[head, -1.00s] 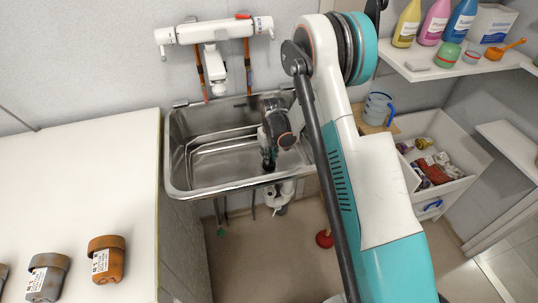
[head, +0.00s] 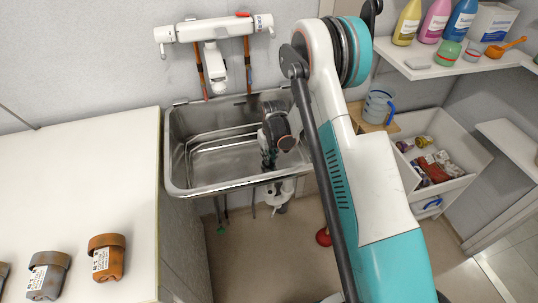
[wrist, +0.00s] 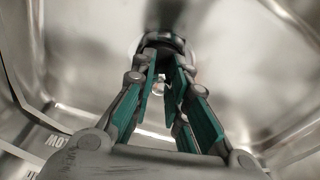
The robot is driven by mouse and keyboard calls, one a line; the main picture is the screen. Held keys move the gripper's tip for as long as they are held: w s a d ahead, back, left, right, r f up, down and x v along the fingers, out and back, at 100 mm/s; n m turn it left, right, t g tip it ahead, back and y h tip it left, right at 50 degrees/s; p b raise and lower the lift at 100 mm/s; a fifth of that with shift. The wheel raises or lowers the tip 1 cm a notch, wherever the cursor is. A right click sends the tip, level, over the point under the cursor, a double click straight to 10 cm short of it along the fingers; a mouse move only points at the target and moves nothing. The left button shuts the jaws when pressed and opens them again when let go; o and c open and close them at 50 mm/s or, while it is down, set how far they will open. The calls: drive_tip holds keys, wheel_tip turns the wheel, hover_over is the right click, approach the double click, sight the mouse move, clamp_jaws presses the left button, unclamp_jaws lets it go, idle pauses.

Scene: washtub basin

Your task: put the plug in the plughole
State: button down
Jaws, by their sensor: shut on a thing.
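The metal basin (head: 205,187) hangs on the wall, and my gripper (head: 269,163) reaches down into its right part. In the wrist view my gripper (wrist: 167,82) is shut on the dark round plug (wrist: 163,39) at its fingertips. A pale ring, seemingly the rim of the plughole (wrist: 137,47), shows just behind and beside the plug. The plug hides most of the hole, so I cannot tell whether it is above the hole or inside it. In the head view the plug is too small and shaded to make out.
A white water heater with tap (head: 213,30) is above the basin. A shelf with bottles (head: 436,20), a jug (head: 377,106) and a bin of items (head: 470,178) are right. Basin walls surround my gripper.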

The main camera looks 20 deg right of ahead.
sight(271, 163)
drive_tip(key=shift+f, duration=0.2)
drive_tip(key=c, duration=1.5)
unclamp_jaws()
drive_tip(key=r, duration=0.4)
drive_tip(key=s+r, duration=0.1)
drive_tip(key=r, duration=0.6)
drive_tip(key=shift+s+d+r, duration=0.15)
drive_tip(key=shift+s+r, duration=0.1)
drive_tip(key=shift+r, duration=0.15)
drive_tip(key=shift+r, duration=0.1)
